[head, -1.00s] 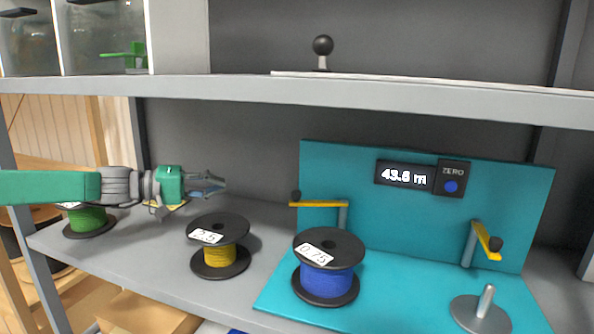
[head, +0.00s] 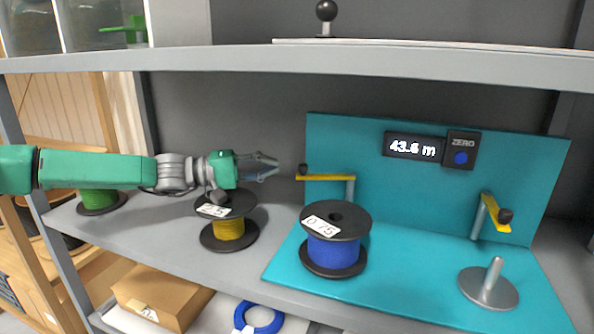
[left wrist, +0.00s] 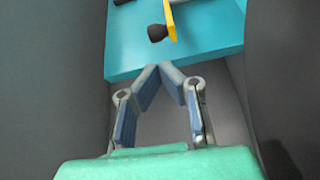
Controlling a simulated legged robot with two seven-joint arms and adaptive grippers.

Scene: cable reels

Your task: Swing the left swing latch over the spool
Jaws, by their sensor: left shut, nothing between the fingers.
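The left swing latch (head: 328,178) is a yellow arm on a grey post with a black knob at its left end. It points left, behind the blue spool (head: 333,250) rather than over it. The spool is labelled 0.75 and stands upright on the teal stand (head: 400,283). My left gripper (head: 277,167) is shut and empty, just left of the latch's knob and apart from it. In the left wrist view, the fingertips (left wrist: 158,70) meet below the black knob and yellow latch (left wrist: 171,20). My right gripper is not in view.
A yellow spool (head: 229,232) stands below my left gripper, and a green spool (head: 98,198) is at the far left. A second yellow latch (head: 495,213) and an empty spindle disc (head: 489,289) are at the right. A shelf (head: 300,60) runs above.

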